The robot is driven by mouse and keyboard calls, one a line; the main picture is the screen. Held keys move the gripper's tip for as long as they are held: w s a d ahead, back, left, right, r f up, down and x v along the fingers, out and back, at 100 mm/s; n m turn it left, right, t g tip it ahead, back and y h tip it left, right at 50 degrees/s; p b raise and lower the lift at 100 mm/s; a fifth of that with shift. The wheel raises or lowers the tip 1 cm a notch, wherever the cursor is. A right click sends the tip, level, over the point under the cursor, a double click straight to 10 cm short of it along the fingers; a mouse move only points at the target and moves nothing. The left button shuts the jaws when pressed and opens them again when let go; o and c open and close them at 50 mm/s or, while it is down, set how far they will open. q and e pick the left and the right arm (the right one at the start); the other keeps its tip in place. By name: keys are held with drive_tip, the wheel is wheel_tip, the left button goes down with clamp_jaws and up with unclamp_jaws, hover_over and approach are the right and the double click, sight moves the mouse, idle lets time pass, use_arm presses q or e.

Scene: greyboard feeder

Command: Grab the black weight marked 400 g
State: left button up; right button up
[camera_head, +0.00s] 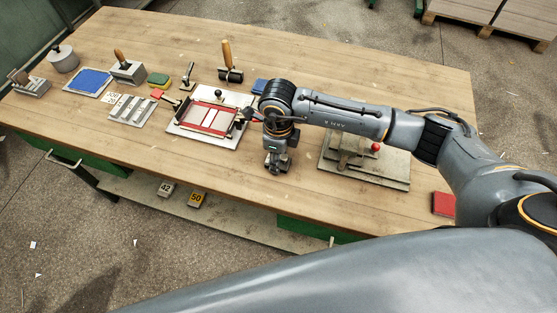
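I cannot make out a black weight with a readable 400 g mark in the head view. A grey cylinder with a knob on top (63,58) stands at the far left of the wooden table (320,95); no mark on it is readable. My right gripper (275,169) points down over the front part of the table, right of a red-framed fixture (207,117). Its fingers are small and dark, and I cannot tell whether they are open. No object shows between them. My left gripper is not in view.
A blue pad (90,81), a wood-handled block (127,71), a slotted grey plate (132,110) and a roller (229,67) stand left. A metal fixture with a red knob (353,157) is right of the gripper. Tags 42 (166,189) and 50 (196,199) lie on the lower shelf.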

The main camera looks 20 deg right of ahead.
clamp_jaws()
